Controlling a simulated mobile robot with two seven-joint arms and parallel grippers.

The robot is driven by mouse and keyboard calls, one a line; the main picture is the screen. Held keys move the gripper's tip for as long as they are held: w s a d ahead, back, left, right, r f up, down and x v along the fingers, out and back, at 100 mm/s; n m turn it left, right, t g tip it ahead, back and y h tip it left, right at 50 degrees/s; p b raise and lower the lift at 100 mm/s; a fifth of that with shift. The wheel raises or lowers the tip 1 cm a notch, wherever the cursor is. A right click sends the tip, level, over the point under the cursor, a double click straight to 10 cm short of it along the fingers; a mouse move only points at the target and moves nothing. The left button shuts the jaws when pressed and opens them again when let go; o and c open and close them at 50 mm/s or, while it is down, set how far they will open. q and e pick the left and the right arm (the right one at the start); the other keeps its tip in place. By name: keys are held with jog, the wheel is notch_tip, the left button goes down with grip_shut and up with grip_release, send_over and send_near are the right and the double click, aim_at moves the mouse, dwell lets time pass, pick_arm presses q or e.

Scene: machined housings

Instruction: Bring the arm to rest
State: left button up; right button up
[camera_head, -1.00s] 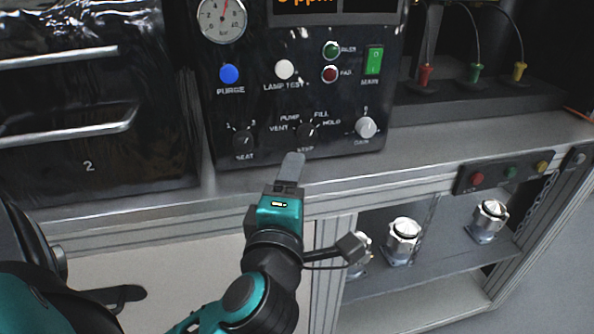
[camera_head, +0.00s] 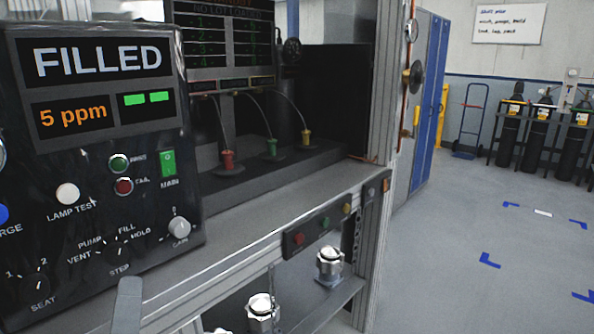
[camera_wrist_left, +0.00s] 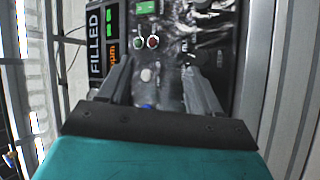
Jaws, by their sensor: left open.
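My left gripper (camera_head: 127,305) shows only as a grey finger at the bottom edge of the head view, in front of the black control panel (camera_head: 150,262). The rest of that arm is out of the head view. In the left wrist view the left gripper (camera_wrist_left: 156,78) has its two fingers apart, with nothing between them, and faces the panel (camera_wrist_left: 212,50). The panel's screen (camera_head: 98,58) reads "FILLED" and "5 ppm". My right gripper is in neither view.
Red, green and yellow connectors (camera_head: 271,147) with cables stand on the bench behind the panel. Metal fittings (camera_head: 329,266) sit on the shelf (camera_head: 338,292) below. A button strip (camera_head: 322,222) lines the bench edge. The floor (camera_head: 460,250) at the right is open, with blue markings.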

pick_arm(q)
jog(key=d+f+m+g+h, duration=0.1)
jog(key=d+f+m+h, duration=0.35)
jog(key=f+m, duration=0.2)
jog(key=d+f+m+g+h, duration=0.1)
jog(key=d+f+m+h, duration=0.2)
jog(key=f+m+h, duration=0.4)
jog(key=s+a+f+m+g+y, duration=0.1)
jog(key=s+f+m+g, duration=0.2)
jog(key=f, duration=0.6)
jog(key=s+a+f+m+g+y, duration=0.2)
jog(key=f+g, duration=0.3)
jog(key=f, duration=0.4)
jog(key=shift+s+f+m, duration=0.3)
jog(key=shift+s+m, duration=0.25)
jog(key=shift+s, duration=0.15)
